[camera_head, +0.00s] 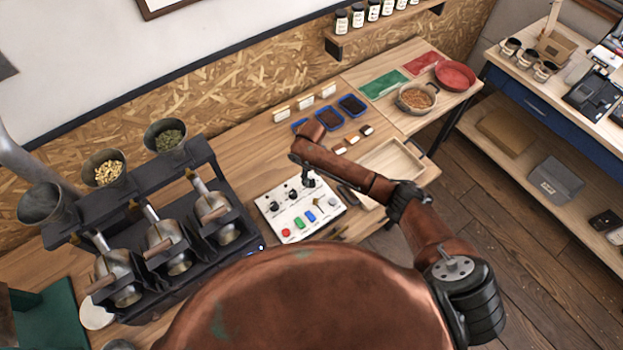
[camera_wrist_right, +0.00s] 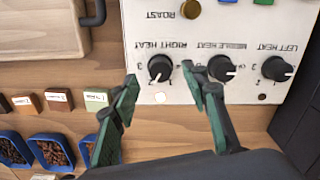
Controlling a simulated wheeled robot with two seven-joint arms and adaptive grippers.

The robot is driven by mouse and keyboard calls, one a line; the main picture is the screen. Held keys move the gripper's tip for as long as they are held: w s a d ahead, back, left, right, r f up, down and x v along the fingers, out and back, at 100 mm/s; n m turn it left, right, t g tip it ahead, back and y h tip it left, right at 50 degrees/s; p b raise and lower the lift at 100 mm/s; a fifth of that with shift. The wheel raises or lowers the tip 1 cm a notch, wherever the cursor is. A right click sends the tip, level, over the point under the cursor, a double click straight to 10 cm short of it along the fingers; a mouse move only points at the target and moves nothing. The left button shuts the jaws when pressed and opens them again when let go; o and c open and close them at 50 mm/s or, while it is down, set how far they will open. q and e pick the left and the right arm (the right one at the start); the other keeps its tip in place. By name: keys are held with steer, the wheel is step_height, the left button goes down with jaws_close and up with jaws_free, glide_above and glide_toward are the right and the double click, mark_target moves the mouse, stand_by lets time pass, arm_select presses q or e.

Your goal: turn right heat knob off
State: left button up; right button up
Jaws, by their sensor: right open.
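The white control panel (camera_head: 325,212) lies on the wooden bench. In the right wrist view, the panel's print is upside down. The black right heat knob (camera_wrist_right: 160,68) sits under its "RIGHT HEAT" label, with a pale pointer mark on it. My right gripper (camera_wrist_right: 158,88) is open, with its green-padded fingertips on either side of that knob in the picture. I cannot tell whether they touch it. The middle heat knob (camera_wrist_right: 222,68) is close to the right-hand finger. In the head view, my right gripper (camera_head: 308,180) is small and over the panel's far edge. My left gripper is not in view.
The left heat knob (camera_wrist_right: 277,68) is further along the row. A dark roaster rack (camera_head: 235,200) stands left of the panel. A wooden tray (camera_head: 400,165) lies to the right. Blue bean trays (camera_head: 328,118) and small labelled blocks (camera_wrist_right: 96,98) are behind.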

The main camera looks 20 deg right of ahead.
mark_target(311, 183)
steer(key=shift+f, duration=1.25)
steer(key=shift+c, duration=0.6)
jaws_close()
